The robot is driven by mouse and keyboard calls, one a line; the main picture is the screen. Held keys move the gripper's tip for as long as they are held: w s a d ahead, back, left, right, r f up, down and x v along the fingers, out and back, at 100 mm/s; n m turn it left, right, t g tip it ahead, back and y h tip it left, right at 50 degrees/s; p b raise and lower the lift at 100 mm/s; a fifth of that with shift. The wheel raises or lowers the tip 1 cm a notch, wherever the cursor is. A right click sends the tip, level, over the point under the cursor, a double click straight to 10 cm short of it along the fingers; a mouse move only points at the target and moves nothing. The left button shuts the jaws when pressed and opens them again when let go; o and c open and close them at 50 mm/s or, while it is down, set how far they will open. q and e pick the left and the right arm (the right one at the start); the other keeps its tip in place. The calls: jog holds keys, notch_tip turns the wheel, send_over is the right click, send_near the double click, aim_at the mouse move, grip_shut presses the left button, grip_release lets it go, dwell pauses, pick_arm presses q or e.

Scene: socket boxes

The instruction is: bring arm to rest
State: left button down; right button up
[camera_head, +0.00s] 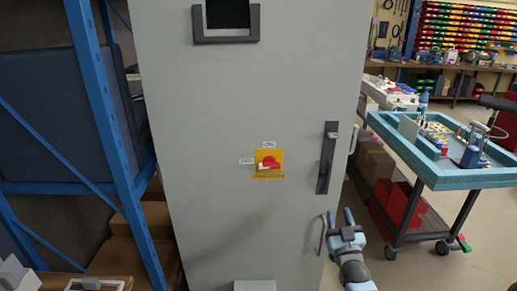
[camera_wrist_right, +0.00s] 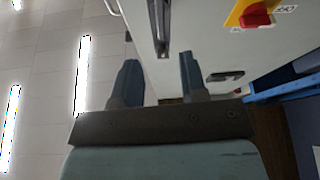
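My right gripper (camera_head: 341,218) is in front of the lower right part of a grey cabinet (camera_head: 220,110). Its two fingers are spread with nothing between them, as the right wrist view (camera_wrist_right: 158,82) also shows. The cabinet carries a red rotary switch (camera_head: 268,163) on a yellow plate, with an ON label above it. A dark latch handle (camera_head: 327,158) is on the door's right side, above the gripper. The switch and the latch also show at the top of the right wrist view. My left gripper is not in view.
A blue metal rack (camera_head: 100,95) stands close on the left of the cabinet. A trolley with a blue tray top (camera_head: 470,182) stands to the right, carrying several tools. Open floor (camera_head: 420,270) lies at the lower right. A workbench (camera_head: 470,66) and coloured bins (camera_head: 465,27) are at the back.

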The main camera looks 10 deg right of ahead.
jog(key=s+a+f+n+g+y+p, duration=0.1)
jog(key=s+a+f+g+y+p, duration=0.1)
jog(key=s+a, duration=0.4)
jog(key=s+a+f+n+g+y+p, duration=0.1)
jog(key=s+a+f+g, duration=0.4)
jog(key=s, duration=0.8)
jog(key=s+a+f+n+g+y+p, duration=0.1)
jog(key=s+a+f+g+y+p, duration=0.2)
jog(key=s+a+f, duration=0.3)
jog(key=s+f+g, duration=0.1)
jog(key=s, duration=0.2)
jog(key=shift+s+a+f+y+p, duration=0.25)
jog(key=shift+s+a+y+p, duration=0.05)
jog(key=shift+s+y, duration=0.1)
